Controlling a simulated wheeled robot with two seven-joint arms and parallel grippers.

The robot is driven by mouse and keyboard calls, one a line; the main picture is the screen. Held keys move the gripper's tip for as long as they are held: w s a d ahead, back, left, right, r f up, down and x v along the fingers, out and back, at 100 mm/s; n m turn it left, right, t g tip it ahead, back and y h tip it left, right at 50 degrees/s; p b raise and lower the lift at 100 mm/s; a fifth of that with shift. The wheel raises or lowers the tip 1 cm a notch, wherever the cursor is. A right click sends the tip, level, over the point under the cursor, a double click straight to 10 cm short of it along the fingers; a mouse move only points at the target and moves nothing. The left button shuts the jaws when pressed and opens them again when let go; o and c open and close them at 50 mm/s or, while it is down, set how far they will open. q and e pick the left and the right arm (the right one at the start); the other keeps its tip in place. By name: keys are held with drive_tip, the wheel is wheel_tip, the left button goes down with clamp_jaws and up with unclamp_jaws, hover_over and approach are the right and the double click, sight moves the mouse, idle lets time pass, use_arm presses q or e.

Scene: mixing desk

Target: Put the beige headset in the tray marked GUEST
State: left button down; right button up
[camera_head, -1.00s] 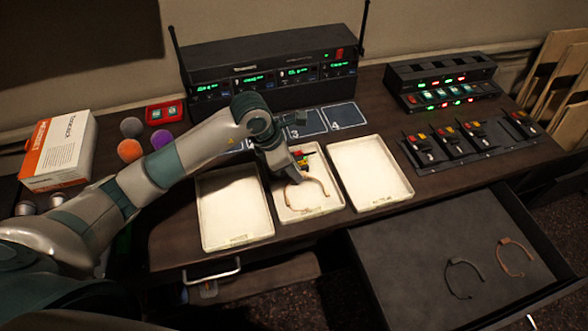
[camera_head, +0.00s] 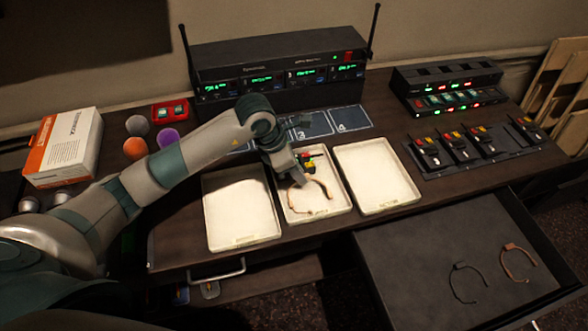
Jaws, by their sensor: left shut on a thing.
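The beige headset (camera_head: 326,189) is a thin open loop at the middle white tray (camera_head: 323,211). My left gripper (camera_head: 299,181) reaches down over this tray and is shut on the headset at the loop's left side. The headset is inside the tray's outline in the picture; I cannot tell whether it touches the floor. A small pack with red, yellow and green parts (camera_head: 306,160) lies in the same tray just behind the gripper, partly hidden. Each tray has a small front label, too small to read surely. My right gripper is not in view.
Empty white trays stand on the left (camera_head: 240,241) and right (camera_head: 385,207). An open drawer (camera_head: 400,260) at the front right holds a black headset (camera_head: 457,284) and a brown headset (camera_head: 522,262). A receiver rack (camera_head: 280,92) stands behind, and a pack holder (camera_head: 470,165) lies right.

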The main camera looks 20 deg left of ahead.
use_arm(q)
drive_tip(key=shift+f, duration=0.95)
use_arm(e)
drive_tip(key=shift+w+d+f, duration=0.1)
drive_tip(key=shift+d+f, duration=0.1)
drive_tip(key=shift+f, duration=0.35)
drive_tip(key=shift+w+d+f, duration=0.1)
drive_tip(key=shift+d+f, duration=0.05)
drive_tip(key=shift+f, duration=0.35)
use_arm(q)
drive_tip(key=c, duration=1.3)
unclamp_jaws()
drive_tip(key=shift+o, duration=0.2)
drive_tip(key=shift+r, duration=0.15)
drive_tip(key=shift+w+d+r+p, duration=0.1)
drive_tip(key=shift+d+r+p, duration=0.1)
drive_tip(key=shift+r+p, duration=0.5)
drive_tip(key=shift+w+d+r+p, duration=0.1)
drive_tip(key=shift+d+r+p, duration=0.15)
drive_tip(key=shift+r, duration=0.7)
drive_tip(key=shift+d+r+p, duration=0.2)
drive_tip(key=shift+r+p, duration=0.3)
drive_tip(key=shift+r, duration=0.35)
drive_tip(key=shift+r+p, duration=0.6)
drive_tip(key=shift+r, duration=0.5)
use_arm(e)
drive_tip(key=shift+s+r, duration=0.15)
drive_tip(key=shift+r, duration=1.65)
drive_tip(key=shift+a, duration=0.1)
